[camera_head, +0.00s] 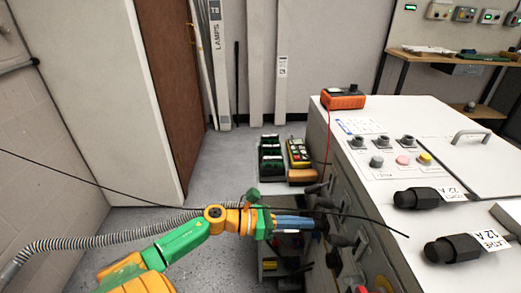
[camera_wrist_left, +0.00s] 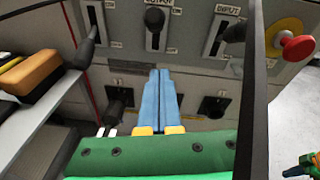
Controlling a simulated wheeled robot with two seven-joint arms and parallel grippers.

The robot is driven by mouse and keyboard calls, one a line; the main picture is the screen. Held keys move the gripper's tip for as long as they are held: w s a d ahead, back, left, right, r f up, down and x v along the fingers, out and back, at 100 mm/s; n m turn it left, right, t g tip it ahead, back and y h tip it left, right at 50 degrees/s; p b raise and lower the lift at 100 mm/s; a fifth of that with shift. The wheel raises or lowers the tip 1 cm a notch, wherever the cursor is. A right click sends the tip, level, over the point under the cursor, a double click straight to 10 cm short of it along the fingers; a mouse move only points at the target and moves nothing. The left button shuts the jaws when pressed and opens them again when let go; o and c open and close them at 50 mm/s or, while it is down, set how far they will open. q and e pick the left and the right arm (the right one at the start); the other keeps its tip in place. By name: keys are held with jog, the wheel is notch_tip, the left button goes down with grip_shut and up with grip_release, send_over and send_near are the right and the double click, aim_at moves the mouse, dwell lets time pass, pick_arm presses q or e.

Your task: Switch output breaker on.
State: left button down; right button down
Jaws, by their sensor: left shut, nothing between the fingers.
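The output breaker (camera_wrist_left: 154,18) is the middle lever on the front panel in the left wrist view. Its black knob shows in the upper part of its slot, close to the ON mark. My left gripper (camera_head: 316,224) reaches in from the left to the cabinet's front in the head view. Its blue fingers (camera_wrist_left: 165,74) are shut together with nothing between them, and their tips show just below the output breaker's slot. I cannot tell if they touch the panel. In the head view the breaker is hard to make out behind the gripper.
The input breaker (camera_wrist_left: 235,32) is right of the output breaker, with a red button (camera_wrist_left: 298,48) beyond it. Another lever (camera_wrist_left: 91,40) stands to the left. Black sockets (camera_wrist_left: 213,106) sit below. A thin black cable (camera_head: 120,189) crosses the head view. An orange meter (camera_head: 343,98) sits on the cabinet.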

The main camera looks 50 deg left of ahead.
pick_arm(q)
jog(key=r+v, duration=0.1)
jog(key=v, duration=0.9)
jog(key=shift+p, duration=0.45)
jog(key=shift+w+f, duration=0.1)
jog(key=shift+w, duration=0.05)
